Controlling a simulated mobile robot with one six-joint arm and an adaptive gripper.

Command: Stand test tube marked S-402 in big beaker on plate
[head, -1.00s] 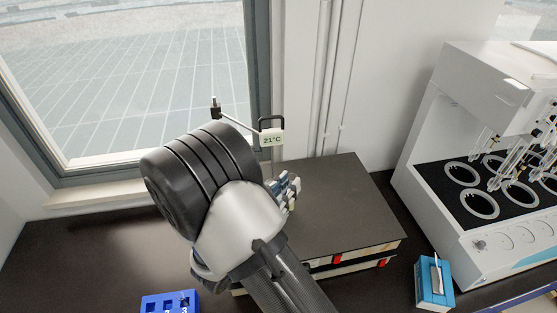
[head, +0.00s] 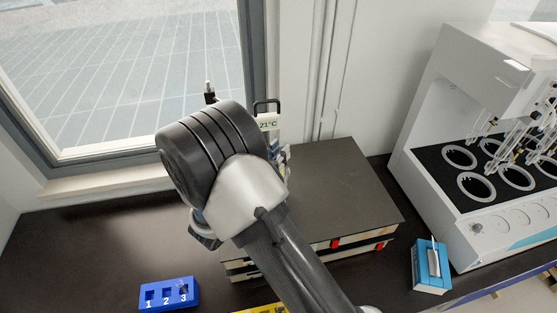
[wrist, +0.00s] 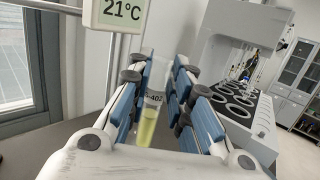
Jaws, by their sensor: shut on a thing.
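My gripper (wrist: 160,90) is shut on a test tube (wrist: 148,122) with yellow-green liquid. Its label is partly covered and reads "-402" in the wrist view. The tube looks roughly upright between the blue finger pads. In the head view my gripper (head: 281,160) is mostly hidden behind my arm, at the left back edge of the dark-topped plate (head: 345,190). I cannot make out the big beaker in either view; my arm hides part of the plate's left side.
A 21°C display (head: 268,122) on a stand is close behind my gripper. A blue numbered rack (head: 169,294) lies front left, a yellow item (head: 262,309) beside it. A blue box (head: 430,265) and white distiller (head: 470,170) stand right. The plate's visible top is clear.

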